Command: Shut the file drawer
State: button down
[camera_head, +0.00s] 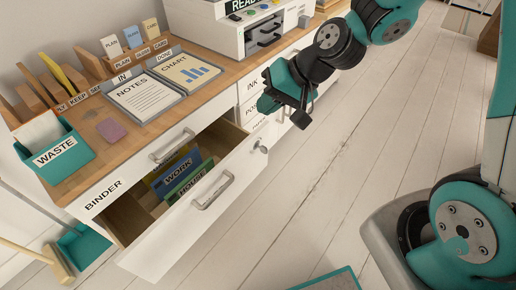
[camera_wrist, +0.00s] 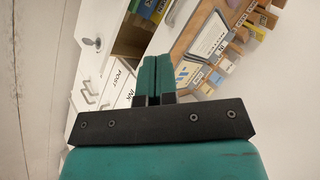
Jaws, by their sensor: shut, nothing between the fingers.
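The file drawer (camera_head: 225,205) is pulled out from the white desk, with its front standing well away from the cabinet. It has a silver bar handle (camera_head: 213,191) and holds folders, including a blue one marked WORK (camera_head: 178,171) and a green one marked HOUSE (camera_head: 196,183). The drawer also shows at the top of the wrist view (camera_wrist: 130,40). My gripper (camera_head: 268,103) is shut and empty, in the air to the right of the drawer and apart from it. In the wrist view its teal fingers (camera_wrist: 153,75) are together.
A closed BINDER drawer (camera_head: 135,180) is above the open one. The desktop holds a NOTES sheet (camera_head: 143,102), a CHART board (camera_head: 185,70), a WASTE bin (camera_head: 55,155) and a printer (camera_head: 245,30). A teal dustpan (camera_head: 85,248) is left of the drawer. Open floor lies right of it.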

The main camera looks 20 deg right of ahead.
jog(key=w+d+f+m+t+b, duration=0.1)
jog(key=w+d+f+m, duration=0.15)
jog(key=f, duration=0.35)
jog(key=w+d+f+m+t+b, duration=0.1)
jog(key=w+d+f+m+b, duration=0.15)
jog(key=f, duration=0.45)
jog(key=m+t+h+b, duration=0.2)
jog(key=m, duration=0.3)
send_near(253, 140)
jog(key=x, duration=0.5)
jog(key=shift+s+d+f, duration=0.1)
jog(key=shift+f, duration=0.5)
jog(key=shift+w+a, duration=0.35)
jog(key=shift+w, duration=0.2)
